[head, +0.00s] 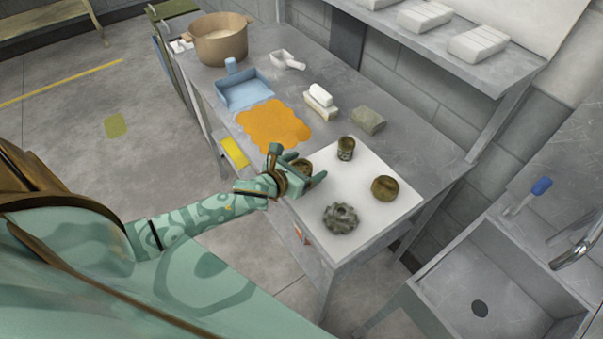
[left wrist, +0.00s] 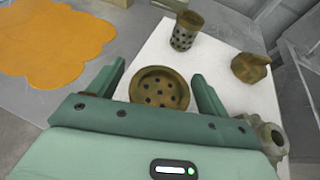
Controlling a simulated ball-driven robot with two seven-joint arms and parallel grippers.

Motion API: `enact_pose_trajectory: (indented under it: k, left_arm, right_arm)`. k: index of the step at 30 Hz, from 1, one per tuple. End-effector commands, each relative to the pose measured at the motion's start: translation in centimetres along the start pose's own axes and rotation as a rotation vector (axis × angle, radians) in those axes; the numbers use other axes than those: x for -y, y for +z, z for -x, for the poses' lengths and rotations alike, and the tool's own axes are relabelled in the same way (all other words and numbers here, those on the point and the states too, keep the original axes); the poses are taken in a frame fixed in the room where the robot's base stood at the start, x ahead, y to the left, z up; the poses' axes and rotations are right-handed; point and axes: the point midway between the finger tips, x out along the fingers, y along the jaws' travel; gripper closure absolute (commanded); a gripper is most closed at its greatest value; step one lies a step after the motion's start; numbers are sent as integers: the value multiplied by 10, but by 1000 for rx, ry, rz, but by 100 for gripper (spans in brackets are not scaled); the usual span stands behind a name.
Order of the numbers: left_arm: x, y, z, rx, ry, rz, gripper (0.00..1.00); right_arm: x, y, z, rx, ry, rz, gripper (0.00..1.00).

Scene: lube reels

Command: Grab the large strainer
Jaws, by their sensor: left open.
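A round, brown, dish-like strainer with holes in its base (left wrist: 160,90) lies on a white sheet (head: 375,228). In the head view this strainer (head: 303,166) is partly hidden by my left gripper. A narrower, upright perforated cup (head: 346,148) stands farther back on the sheet and also shows in the left wrist view (left wrist: 186,31). My left gripper (head: 302,168) is open, with its fingers on either side of the dish-like strainer in the left wrist view (left wrist: 158,76). I cannot tell whether they touch it. My right gripper is not in view.
A brown round part (head: 385,188) and a dark toothed gear (head: 341,219) also lie on the sheet. An orange spill (head: 273,124), a blue dustpan (head: 244,90), a pot (head: 220,42) and a green sponge block (head: 368,121) are on the metal table. A sink (head: 500,270) stands at right.

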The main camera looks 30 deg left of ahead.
Motion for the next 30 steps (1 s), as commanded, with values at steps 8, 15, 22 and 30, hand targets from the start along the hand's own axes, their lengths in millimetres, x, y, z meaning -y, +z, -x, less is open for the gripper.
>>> enact_pose_trajectory:
  k: [8, 15, 22, 30]
  left_arm:
    - [0, 0, 0, 0, 0, 0, 75]
    - [0, 1, 1, 1, 0, 0, 76]
    - [0, 15, 6, 2, 0, -4, 76]
    - [23, 62, 52, 4, -4, -2, 76]
  right_arm:
    - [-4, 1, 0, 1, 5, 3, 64]
    - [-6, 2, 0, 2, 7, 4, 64]
    - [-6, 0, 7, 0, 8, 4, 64]
    - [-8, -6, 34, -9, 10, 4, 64]
